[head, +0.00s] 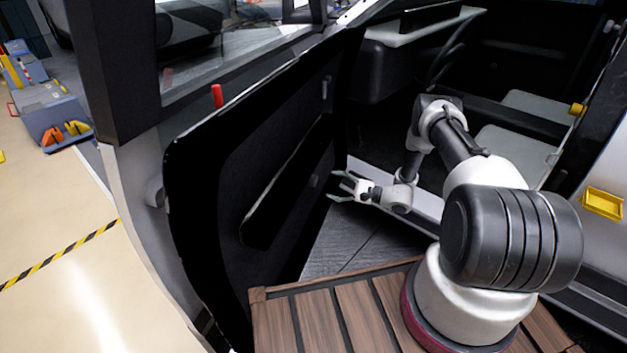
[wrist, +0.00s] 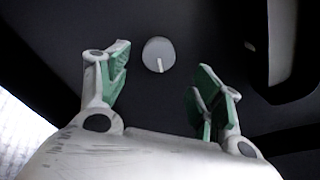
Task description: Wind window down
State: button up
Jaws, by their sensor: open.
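The open car door (head: 290,150) stands with its dark inner panel facing me. Its window glass (head: 240,65) shows above the door's top edge. A round grey knob (wrist: 159,54) with a pale mark sits on a dark panel in the wrist view. My gripper (head: 336,186) is close to the lower door panel in the head view, near its right edge. In the wrist view my gripper (wrist: 160,77) is open, with green pads on either side of the knob in the picture. Nothing is between the pads, and the knob appears beyond the fingertips.
A long armrest (head: 285,185) runs along the door panel. A red pin (head: 217,96) stands on the door's top edge. The car's sill (head: 425,203) and seats lie to the right. A grey tool case (head: 50,115) is on the floor at far left.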

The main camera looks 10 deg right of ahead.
aim_at(316, 181)
jog(key=x, duration=0.7)
jog(key=shift+w+a, duration=0.1)
jog(key=shift+a, duration=0.15)
jog(key=shift+c, duration=0.2)
jog(key=c, duration=1)
